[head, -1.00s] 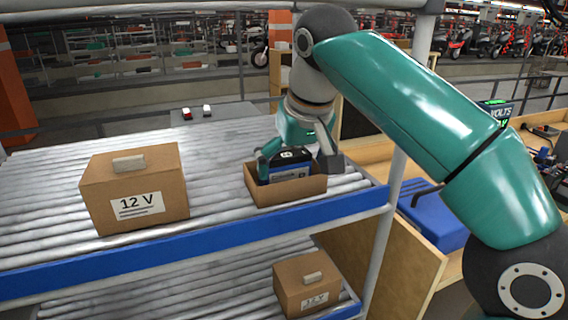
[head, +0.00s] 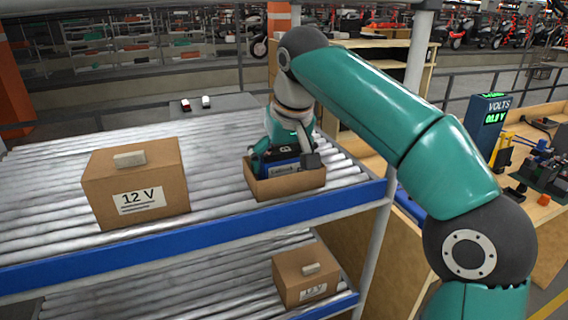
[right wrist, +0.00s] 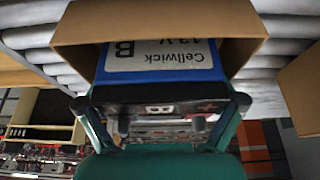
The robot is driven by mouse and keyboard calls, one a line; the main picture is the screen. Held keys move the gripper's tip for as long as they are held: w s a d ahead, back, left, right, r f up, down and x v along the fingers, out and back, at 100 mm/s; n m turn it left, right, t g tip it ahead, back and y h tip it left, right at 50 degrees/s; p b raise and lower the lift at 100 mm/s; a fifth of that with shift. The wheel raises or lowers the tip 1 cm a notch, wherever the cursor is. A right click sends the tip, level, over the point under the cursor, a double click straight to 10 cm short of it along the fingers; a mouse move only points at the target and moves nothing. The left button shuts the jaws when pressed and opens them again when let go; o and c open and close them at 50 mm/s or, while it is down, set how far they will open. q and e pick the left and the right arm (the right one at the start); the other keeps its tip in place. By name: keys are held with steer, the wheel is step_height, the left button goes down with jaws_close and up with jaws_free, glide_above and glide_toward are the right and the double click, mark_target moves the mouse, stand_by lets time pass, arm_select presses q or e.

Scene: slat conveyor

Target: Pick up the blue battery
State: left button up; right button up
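The blue battery (head: 285,169) has a black top and a white label, and stands in an open cardboard box (head: 292,187) on the roller conveyor. My right gripper (head: 283,158) reaches down over it from above, with one finger on each side. In the right wrist view the battery (right wrist: 160,62) lies between the fingertips (right wrist: 161,106), which appear to touch its two sides. Its lower part is hidden by the box wall. I cannot tell whether it is clear of the box floor. My left gripper is in neither view.
A closed 12 V carton (head: 136,187) stands on the rollers to the left. Another carton (head: 305,275) is on the lower level. A blue volt meter (head: 487,125) stands on the wooden bench at right. A grey post (head: 374,235) rises beside the conveyor's right end.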

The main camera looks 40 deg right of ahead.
steer(key=c, duration=0.5)
steer(key=shift+r, duration=0.15)
